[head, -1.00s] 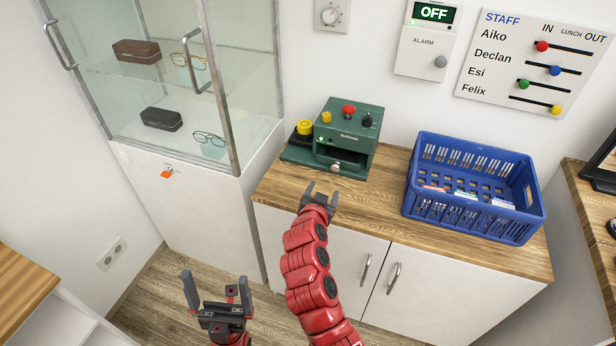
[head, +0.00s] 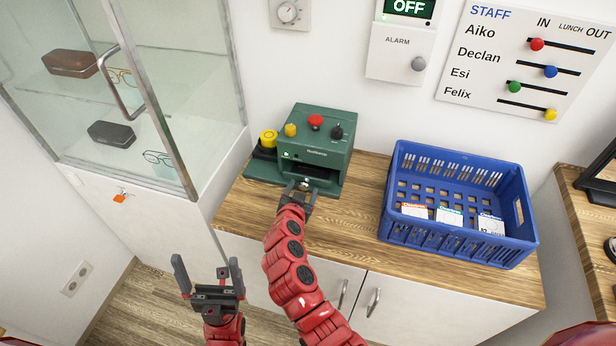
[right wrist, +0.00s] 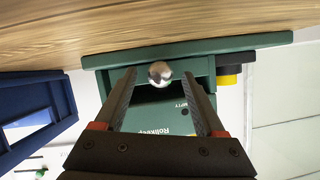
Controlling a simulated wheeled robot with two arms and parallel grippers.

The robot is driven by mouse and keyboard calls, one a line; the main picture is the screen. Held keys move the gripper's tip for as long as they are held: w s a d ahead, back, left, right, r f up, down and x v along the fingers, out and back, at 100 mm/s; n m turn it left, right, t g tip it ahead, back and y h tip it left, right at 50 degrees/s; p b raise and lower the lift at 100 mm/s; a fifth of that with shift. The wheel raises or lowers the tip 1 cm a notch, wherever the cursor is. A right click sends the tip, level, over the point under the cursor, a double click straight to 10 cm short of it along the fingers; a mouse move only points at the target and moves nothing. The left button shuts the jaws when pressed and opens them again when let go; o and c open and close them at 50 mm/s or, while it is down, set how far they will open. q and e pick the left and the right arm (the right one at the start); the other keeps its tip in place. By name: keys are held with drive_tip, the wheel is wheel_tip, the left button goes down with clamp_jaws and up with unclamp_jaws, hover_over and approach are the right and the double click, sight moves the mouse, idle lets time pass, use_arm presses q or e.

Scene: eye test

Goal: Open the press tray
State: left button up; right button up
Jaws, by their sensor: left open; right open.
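The green press (head: 325,132) stands on the wooden cabinet top, with a dark opening in its front. Below the opening is the tray front with a round silver knob (head: 304,183), which also shows in the right wrist view (right wrist: 160,72). The tray seems to be in. My right gripper (head: 301,193) is open at the press front. In the right wrist view its fingertips (right wrist: 163,75) are on either side of the knob, with gaps. My left gripper (head: 206,266) is open and empty, low and left, in front of the cabinet.
A blue crate (head: 460,245) with small boxes stands right of the press. A glass display case (head: 180,150) with an open-looking frame is at left. A yellow-capped part (head: 268,138) sits at the press's left. Bare wood (head: 350,215) lies between press and crate.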

drive_tip(key=shift+w+f, duration=0.1)
drive_tip(key=shift+w, duration=0.15)
drive_tip(key=shift+s, duration=0.1)
drive_tip(key=shift+c, duration=0.5)
clamp_jaws()
idle(0.8)
